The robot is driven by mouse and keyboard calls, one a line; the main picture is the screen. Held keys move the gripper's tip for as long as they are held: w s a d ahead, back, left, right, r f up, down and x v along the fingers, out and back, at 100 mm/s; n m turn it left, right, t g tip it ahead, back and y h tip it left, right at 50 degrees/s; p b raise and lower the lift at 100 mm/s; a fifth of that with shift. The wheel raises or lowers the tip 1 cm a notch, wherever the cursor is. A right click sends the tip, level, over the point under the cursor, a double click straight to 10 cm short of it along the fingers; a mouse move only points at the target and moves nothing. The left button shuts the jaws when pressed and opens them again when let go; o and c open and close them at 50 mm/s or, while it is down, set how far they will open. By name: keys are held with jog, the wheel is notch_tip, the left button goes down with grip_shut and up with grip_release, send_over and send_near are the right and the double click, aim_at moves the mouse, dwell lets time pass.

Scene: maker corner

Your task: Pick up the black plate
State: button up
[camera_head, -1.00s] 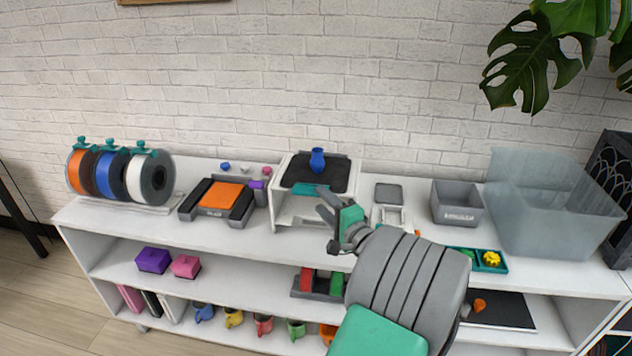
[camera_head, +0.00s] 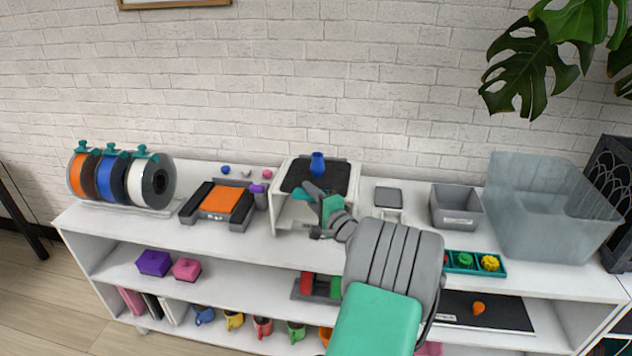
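A black plate (camera_head: 333,180) lies flat on top of a small white stand (camera_head: 278,216) on the shelf top. A small blue vase (camera_head: 317,164) stands on its far part. A teal tab (camera_head: 301,194) shows at the plate's front edge. My gripper (camera_head: 308,194) is at that front edge, with its grey fingers close to the tab and partly overlapping it in the picture. I cannot tell whether the fingers touch the tab or how far apart they are. My wrist hides part of the stand's front right.
An orange-topped black tray (camera_head: 222,200) and a purple item (camera_head: 257,189) stand left of the stand. A small grey-topped stand (camera_head: 388,197), a grey bin (camera_head: 456,208) and a large clear bin (camera_head: 548,210) stand right. Another dark sheet (camera_head: 500,312) lies on the middle shelf.

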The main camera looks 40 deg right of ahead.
grip_shut()
jog(key=shift+r, duration=0.1)
jog(key=shift+r, duration=0.5)
jog(key=r, duration=0.3)
jog(key=shift+s+a, duration=0.15)
jog(key=shift+s, duration=0.1)
jog(key=s+a+r, duration=0.7)
jog(key=s+r, duration=0.2)
jog(key=s, duration=0.2)
jog(key=shift+s+a, duration=0.15)
